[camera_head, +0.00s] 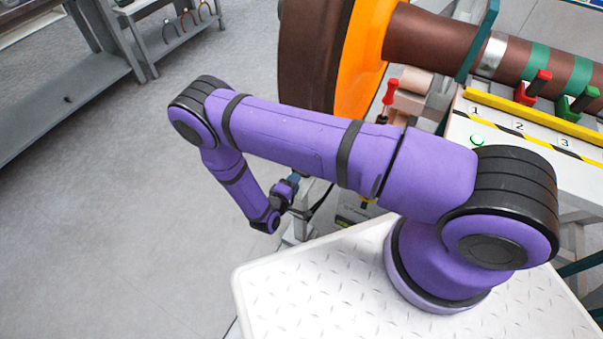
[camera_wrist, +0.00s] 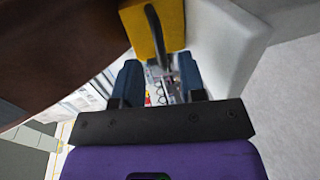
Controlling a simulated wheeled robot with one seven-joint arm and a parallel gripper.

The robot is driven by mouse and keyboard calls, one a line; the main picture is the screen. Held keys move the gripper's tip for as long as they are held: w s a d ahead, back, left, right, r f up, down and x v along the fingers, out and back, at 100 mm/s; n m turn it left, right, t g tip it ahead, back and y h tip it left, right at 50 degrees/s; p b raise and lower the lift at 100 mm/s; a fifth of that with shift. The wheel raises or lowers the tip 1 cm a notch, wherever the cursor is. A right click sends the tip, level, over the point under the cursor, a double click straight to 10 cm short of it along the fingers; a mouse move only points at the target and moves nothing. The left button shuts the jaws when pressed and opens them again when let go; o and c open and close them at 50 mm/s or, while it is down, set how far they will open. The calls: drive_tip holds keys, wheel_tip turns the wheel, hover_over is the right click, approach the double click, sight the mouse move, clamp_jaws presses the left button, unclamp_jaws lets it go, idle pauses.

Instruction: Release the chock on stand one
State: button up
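In the wrist view, a yellow block (camera_wrist: 172,22) with a dark bar-like handle (camera_wrist: 157,38) sits against a pale stand part (camera_wrist: 225,50), beside the brown wheel (camera_wrist: 50,50). It looks like the chock; no stand number shows there. My gripper (camera_wrist: 158,82) has two blue fingers spread apart with nothing between them. The handle lies ahead of the gap between the fingertips; I cannot tell how far. In the head view my gripper (camera_head: 287,190) is small and low, left of the wheel's foot. My arm hides the chock in that view.
The large brown and orange wheel (camera_head: 362,50) stands behind my arm, on a brown axle (camera_head: 435,42). A red-handled tool (camera_head: 390,92) stands upright near it. A white panel (camera_head: 500,130) numbered 1 to 3 is at right. Grey shelving (camera_head: 75,90) is far left; open floor lies between.

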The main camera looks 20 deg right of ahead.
drive_tip(key=shift+x, duration=2.7)
drive_tip(key=shift+c, duration=0.3)
clamp_jaws()
